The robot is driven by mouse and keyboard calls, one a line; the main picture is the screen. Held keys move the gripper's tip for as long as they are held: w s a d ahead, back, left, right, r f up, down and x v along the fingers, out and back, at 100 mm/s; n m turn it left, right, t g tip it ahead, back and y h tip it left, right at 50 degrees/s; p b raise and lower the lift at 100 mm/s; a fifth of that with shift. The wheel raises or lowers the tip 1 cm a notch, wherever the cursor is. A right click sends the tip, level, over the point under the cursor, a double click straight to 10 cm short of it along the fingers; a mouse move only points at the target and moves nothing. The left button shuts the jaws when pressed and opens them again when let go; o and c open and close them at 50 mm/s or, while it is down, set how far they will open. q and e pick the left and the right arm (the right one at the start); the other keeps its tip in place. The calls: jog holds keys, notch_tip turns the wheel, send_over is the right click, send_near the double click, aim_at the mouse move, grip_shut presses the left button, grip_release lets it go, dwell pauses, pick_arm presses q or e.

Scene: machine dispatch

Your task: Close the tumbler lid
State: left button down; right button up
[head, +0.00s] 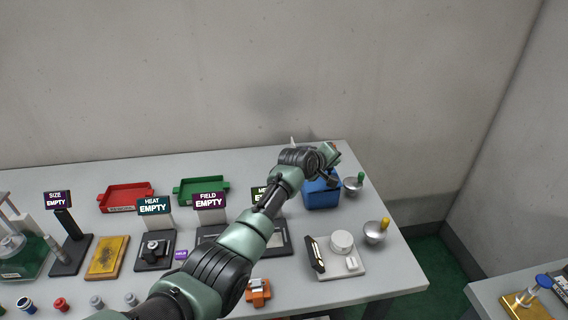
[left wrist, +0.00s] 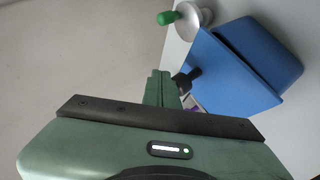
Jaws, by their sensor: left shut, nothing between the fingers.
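A blue box (head: 322,195), which looks like the tumbler, stands near the back right of the table. In the left wrist view a flat blue panel (left wrist: 225,75), which looks like its lid, sits beside the box body (left wrist: 265,45), with a dark gap between them. I cannot tell the lid's exact angle. My left gripper (head: 332,155) is above the back of the box, its wrist partly covering it. In the left wrist view the gripper's fingers (left wrist: 161,88) are together and empty, left of the panel and close to a black knob (left wrist: 187,80). My right gripper is out of view.
Metal bowls with a green handle (head: 361,178) and a yellow handle (head: 385,225) stand right of the box. A white plate (head: 350,262) with a round white part lies in front. Green (head: 201,188) and red (head: 126,197) trays and signed stations fill the left side.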

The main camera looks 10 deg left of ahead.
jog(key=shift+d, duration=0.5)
